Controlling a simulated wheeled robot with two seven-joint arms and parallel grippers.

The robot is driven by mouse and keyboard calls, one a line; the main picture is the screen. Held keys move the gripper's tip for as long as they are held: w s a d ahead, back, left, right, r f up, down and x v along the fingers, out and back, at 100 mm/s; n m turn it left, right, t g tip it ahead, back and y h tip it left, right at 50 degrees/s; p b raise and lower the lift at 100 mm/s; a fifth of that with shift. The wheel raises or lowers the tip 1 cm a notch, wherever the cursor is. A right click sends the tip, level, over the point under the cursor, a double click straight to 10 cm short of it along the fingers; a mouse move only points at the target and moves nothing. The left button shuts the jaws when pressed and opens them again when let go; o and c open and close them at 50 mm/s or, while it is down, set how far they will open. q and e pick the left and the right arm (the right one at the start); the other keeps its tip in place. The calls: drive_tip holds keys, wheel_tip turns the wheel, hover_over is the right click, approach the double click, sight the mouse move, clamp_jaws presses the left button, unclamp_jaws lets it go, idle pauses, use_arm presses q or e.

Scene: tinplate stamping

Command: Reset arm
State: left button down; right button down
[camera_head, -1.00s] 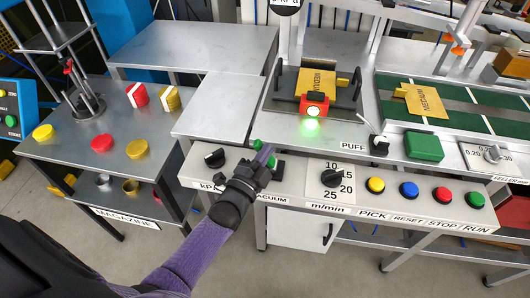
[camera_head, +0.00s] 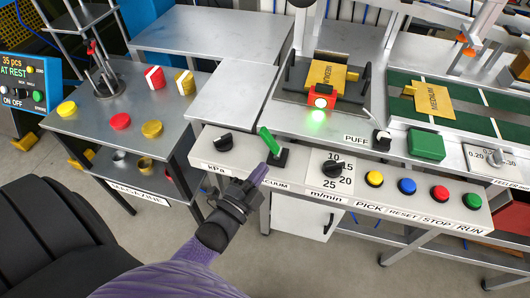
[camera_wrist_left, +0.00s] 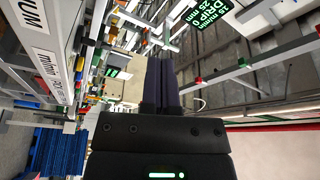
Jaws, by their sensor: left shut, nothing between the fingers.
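My left gripper (camera_head: 260,174) is in front of the control panel's front edge, just below the green vacuum lever (camera_head: 268,141). Its purple fingers are together with nothing between them. They also show closed in the left wrist view (camera_wrist_left: 162,80). The green lever stands tilted on its black base, and a small gap shows between it and the fingertips. My right gripper is not in view.
The panel (camera_head: 230,152) carries a black knob (camera_head: 223,142), a speed dial (camera_head: 332,169) and yellow, blue, red and green buttons. A magazine table (camera_head: 92,138) with coloured discs stands left. Open floor lies in front of the panel.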

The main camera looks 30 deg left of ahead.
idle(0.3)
use_arm(q)
drive_tip(key=s+d+f+n+g, duration=0.1)
drive_tip(key=s+f+n+g, duration=0.15)
drive_tip(key=f, duration=0.45)
drive_tip(key=s+d+f+n+g, duration=0.1)
drive_tip(key=s+f+n+g, duration=0.2)
drive_tip(key=f, duration=0.5)
drive_tip(key=s+f+n+g, duration=0.2)
drive_tip(key=s+f+g, duration=0.4)
drive_tip(key=s, duration=0.7)
drive_tip(key=s+f+n+g, duration=0.3)
drive_tip(key=s+f+g, duration=0.4)
drive_tip(key=s, duration=0.6)
wheel_tip(320, 180, down, 2)
drive_tip(key=shift+d+f+y+b, duration=0.25)
drive_tip(key=shift+d+y+b, duration=0.15)
drive_tip(key=shift+s+n+g, duration=0.1)
drive_tip(key=shift+n+g, duration=0.15)
